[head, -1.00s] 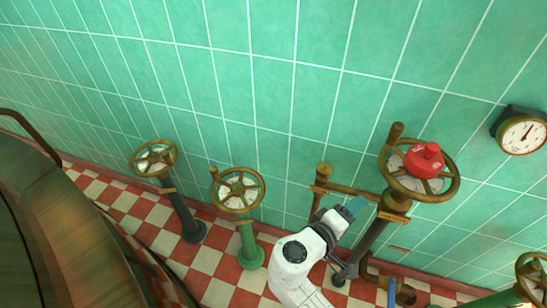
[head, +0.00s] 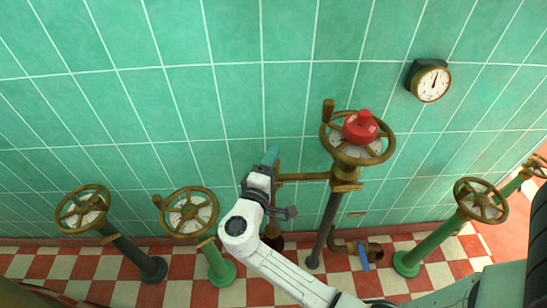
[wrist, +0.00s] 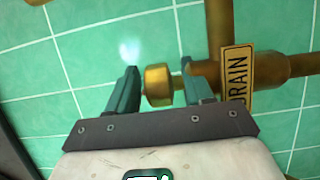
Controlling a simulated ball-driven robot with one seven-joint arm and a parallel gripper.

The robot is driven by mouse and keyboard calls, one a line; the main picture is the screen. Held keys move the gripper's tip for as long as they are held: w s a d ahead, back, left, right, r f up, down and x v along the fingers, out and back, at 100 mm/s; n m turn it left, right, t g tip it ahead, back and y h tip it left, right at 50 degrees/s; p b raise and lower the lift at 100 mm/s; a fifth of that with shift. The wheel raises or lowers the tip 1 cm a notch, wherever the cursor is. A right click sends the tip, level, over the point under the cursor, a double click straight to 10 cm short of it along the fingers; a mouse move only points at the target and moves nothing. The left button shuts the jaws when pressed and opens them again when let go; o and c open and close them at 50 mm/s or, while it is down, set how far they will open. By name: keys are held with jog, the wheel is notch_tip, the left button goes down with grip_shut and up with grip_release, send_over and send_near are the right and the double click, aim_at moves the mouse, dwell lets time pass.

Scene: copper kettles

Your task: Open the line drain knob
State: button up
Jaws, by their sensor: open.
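The line drain knob (wrist: 158,85) is a small brass cylinder on a brass pipe, beside a yellow tag reading DRAIN (wrist: 237,74). My gripper (wrist: 160,82) is open, with one teal finger left of the knob and the other just right of it, in front of its stem. The knob shows in the gap; I cannot tell how deep it sits between the fingers, and no contact shows. In the head view my gripper (head: 270,158) points up at the wall, at the left end of a horizontal brass pipe (head: 303,177). The knob is hidden there.
A brass handwheel with a red cap (head: 360,127) stands right of my gripper, on a dark riser. Another brass handwheel (head: 189,212) is at left on a green stand. A round gauge (head: 431,82) hangs on the tiled wall. A blue-handled valve (head: 363,256) sits low.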

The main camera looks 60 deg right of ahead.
jog(key=shift+w+d, duration=0.1)
jog(key=shift+d, duration=0.55)
jog(key=shift+c, duration=0.5)
grip_shut()
jog(key=shift+f+n+t, duration=0.1)
jog(key=shift+n+t, duration=0.2)
jog(key=shift+t, duration=0.1)
jog(key=n+t+y+b, duration=0.1)
jog(key=t, duration=0.1)
jog(key=n+t+y+b, duration=0.1)
jog(key=n+t, duration=0.1)
jog(key=n+t+y+b, duration=0.1)
jog(key=t, duration=0.1)
jog(key=shift+w+a+f+y, duration=0.15)
jog(key=shift+w+a+y, duration=0.1)
jog(key=shift+y, duration=0.15)
jog(key=n+t+y+b, duration=0.1)
jog(key=n+t+y, duration=0.1)
jog(key=n+y, duration=0.1)
jog(key=shift+w+a+t, duration=0.1)
jog(key=shift+w+t, duration=0.05)
jog(key=shift+t, duration=0.25)
jog(key=shift+w+a+r+n+t+y, duration=0.1)
jog(key=shift+n+t+y, duration=0.45)
jog(key=shift+y, duration=0.25)
jog(key=shift+w+a+r+n+t+y, duration=0.1)
jog(key=shift+n+t+y, duration=0.25)
jog(key=shift+n+y, duration=0.4)
jog(key=shift+y, duration=0.35)
